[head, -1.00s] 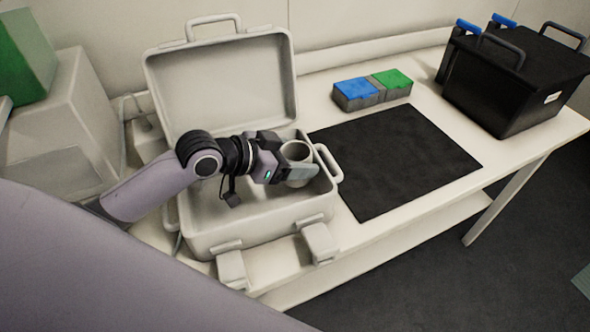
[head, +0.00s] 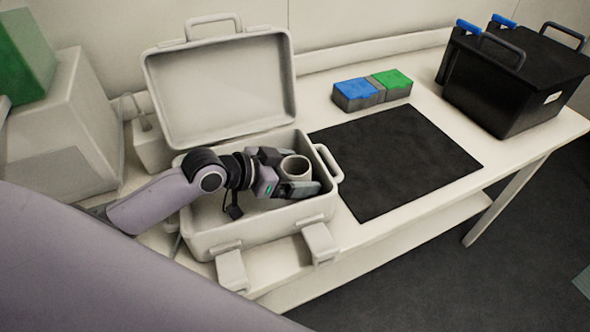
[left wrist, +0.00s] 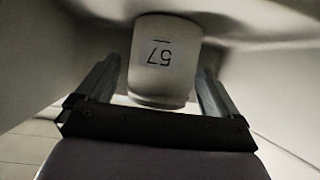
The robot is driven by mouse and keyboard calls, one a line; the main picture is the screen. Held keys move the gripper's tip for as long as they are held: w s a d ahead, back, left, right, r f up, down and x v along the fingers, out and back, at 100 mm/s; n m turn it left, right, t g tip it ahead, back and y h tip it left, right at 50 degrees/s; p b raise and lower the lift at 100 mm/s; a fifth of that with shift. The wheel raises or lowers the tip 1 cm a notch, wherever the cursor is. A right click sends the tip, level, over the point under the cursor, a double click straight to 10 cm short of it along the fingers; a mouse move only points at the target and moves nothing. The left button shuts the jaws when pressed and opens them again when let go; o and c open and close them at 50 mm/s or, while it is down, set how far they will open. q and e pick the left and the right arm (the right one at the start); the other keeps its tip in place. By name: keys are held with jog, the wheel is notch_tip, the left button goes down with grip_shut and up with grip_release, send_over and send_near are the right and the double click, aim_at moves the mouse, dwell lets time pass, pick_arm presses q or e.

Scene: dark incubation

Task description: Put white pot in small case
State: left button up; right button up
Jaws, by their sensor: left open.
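The white pot (head: 295,166) is upright inside the open small case (head: 212,240), near its right end. In the left wrist view the pot (left wrist: 163,75) bears the marking "57", which appears upside down. My left gripper (head: 292,174) reaches down into the case from the left. Its fingers are open, one on each side of the pot, and in the left wrist view a gap shows beside the pot. The pot's base is partly hidden by the near finger. My right gripper is not in view.
The case lid (head: 222,90) stands open at the back. A black mat (head: 395,160) lies right of the case. Behind it are a blue-lidded box (head: 358,92) and a green-lidded box (head: 391,80). A black crate (head: 515,85) stands at the far right of the table.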

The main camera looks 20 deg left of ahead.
pick_arm(q)
jog(key=shift+v, duration=3.8)
